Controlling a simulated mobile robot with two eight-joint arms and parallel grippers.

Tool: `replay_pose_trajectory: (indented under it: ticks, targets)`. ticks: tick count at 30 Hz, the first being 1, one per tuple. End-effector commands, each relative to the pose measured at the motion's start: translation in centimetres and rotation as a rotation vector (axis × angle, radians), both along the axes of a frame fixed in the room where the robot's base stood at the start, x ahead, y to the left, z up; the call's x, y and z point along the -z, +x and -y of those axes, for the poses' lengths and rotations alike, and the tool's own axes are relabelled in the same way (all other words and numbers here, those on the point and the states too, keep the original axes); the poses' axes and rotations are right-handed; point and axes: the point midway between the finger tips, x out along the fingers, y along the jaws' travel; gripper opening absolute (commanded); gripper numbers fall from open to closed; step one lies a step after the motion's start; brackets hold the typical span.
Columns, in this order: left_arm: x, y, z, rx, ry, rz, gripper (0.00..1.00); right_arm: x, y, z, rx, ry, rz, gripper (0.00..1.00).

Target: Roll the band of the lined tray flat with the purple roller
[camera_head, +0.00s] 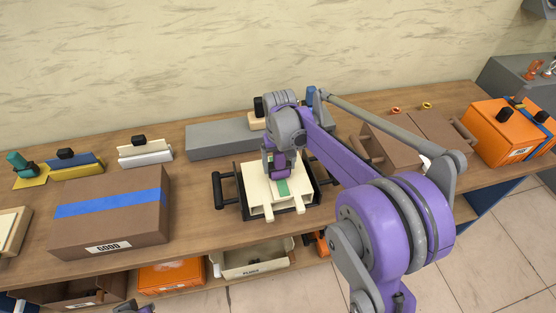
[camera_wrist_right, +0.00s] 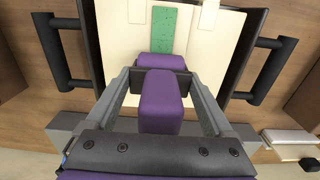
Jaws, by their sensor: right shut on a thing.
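The lined tray (camera_head: 306,208) is a black tray with side handles and a cream lining, standing on the bench. A green band (camera_head: 283,188) runs along the middle of the lining; it also shows in the right wrist view (camera_wrist_right: 164,28). My right gripper (camera_head: 277,168) is over the tray's back half, shut on the purple roller (camera_wrist_right: 160,100). The roller's head is at the near end of the visible band in the wrist view; whether it touches cannot be told. Gripper and roller hide the band's back part. Only a sliver of my left arm shows at the bottom edge.
Dark-handled tools (camera_head: 145,153) stand at the back left. A brown case (camera_head: 392,150) and an orange box (camera_head: 497,132) are to the right.

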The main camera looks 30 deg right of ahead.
Motion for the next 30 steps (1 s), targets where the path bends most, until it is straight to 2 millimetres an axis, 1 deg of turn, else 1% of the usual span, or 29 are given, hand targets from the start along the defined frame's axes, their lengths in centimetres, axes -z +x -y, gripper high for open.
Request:
replay_pose_trajectory:
  ticks: [3, 16, 30]
  targets:
    - [0.2, 0.0, 0.0, 0.000, 0.000, -0.001, 0.00, 0.2, -0.6, -0.2, 0.000, 0.002, -0.003, 0.00]
    - [0.2, 0.0, 0.0, 0.000, 0.000, -0.001, 0.00, 0.2, -1.0, -0.3, 0.000, 0.002, -0.004, 0.00]
    - [0.4, -0.1, 0.0, 0.000, 0.000, -0.002, 0.00, 0.1, -3.7, -0.9, 0.000, 0.002, -0.004, 0.00]
